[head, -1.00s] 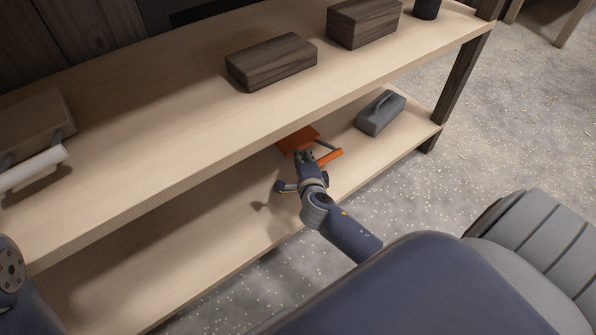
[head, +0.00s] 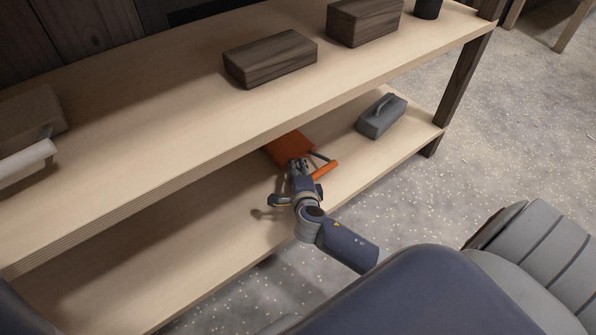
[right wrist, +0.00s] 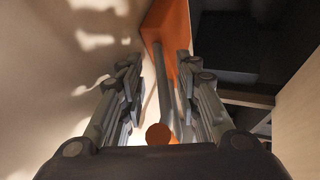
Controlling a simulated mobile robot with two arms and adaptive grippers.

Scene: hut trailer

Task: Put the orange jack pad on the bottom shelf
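The orange jack pad (head: 289,148) is a flat orange plate with grey rods and an orange bar handle (head: 324,170). It is at the bottom shelf (head: 190,235), partly under the upper shelf's edge. My right gripper (head: 298,164) is beside the plate, between it and the handle. In the right wrist view, my gripper's fingers (right wrist: 158,75) stand apart, with a grey rod and the handle's round end (right wrist: 158,134) between them and visible gaps. The plate (right wrist: 172,35) shows behind. Whether the plate rests fully on the shelf is unclear. My left gripper is out of view.
A grey block with a handle (head: 382,116) sits right of the pad on the bottom shelf. The upper shelf (head: 150,130) overhangs and carries two dark wooden blocks (head: 270,60) (head: 364,22) and a white-handled item (head: 24,160). The bottom shelf is clear to the left.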

